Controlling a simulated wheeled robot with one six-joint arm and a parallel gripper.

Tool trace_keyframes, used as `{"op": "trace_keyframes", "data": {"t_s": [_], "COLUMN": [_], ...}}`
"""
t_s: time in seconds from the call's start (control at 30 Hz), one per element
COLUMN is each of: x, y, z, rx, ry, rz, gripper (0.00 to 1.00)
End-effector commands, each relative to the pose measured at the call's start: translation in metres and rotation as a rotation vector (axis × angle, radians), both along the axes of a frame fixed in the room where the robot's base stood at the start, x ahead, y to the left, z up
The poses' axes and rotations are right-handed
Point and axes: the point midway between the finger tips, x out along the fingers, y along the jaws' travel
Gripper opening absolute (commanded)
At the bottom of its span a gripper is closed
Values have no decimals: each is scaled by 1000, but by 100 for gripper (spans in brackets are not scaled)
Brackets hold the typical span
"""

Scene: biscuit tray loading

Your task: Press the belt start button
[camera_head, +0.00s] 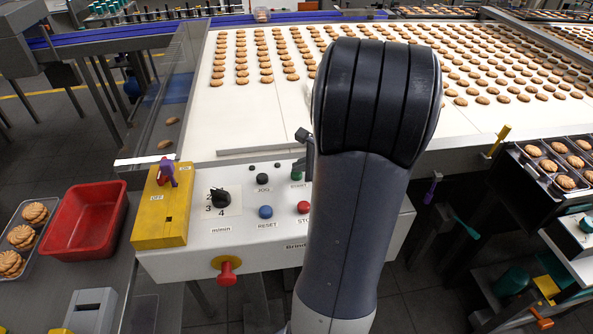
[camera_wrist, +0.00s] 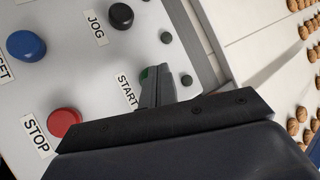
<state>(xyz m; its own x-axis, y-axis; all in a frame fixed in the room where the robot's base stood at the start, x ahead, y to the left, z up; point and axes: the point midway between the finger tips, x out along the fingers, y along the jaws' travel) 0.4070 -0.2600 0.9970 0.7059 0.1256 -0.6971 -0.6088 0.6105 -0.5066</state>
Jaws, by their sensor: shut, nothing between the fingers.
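The green start button (camera_wrist: 144,74) sits above its START label in the wrist view, mostly hidden behind my gripper's fingers. In the head view the start button (camera_head: 296,174) shows as a dark green spot on the white control panel (camera_head: 185,262). My gripper (camera_wrist: 158,76) is shut and empty, with its fingertips at the start button. I cannot tell whether they touch it. In the head view my gripper (camera_head: 304,160) is partly hidden by my arm.
Close by are the red stop button (camera_wrist: 64,123), black jog button (camera_wrist: 121,16) and blue reset button (camera_wrist: 25,45). A red emergency knob (camera_head: 228,272) sticks out in front. A yellow switch box (camera_head: 160,215) is at the left. Behind is the white belt (camera_head: 245,120) with many biscuits.

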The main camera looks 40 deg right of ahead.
Motion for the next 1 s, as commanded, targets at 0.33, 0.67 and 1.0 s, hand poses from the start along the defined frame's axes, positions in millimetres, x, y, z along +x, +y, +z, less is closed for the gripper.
{"op": "trace_keyframes", "data": {"t_s": [0.33, 0.67, 1.0], "x": [0, 0, 0], "y": [0, 0, 0], "z": [13, 21, 56], "rx": [-1, -1, -1], "ry": [0, -1, -2], "rz": [1, 0, 0], "gripper": [0, 0, 0]}}
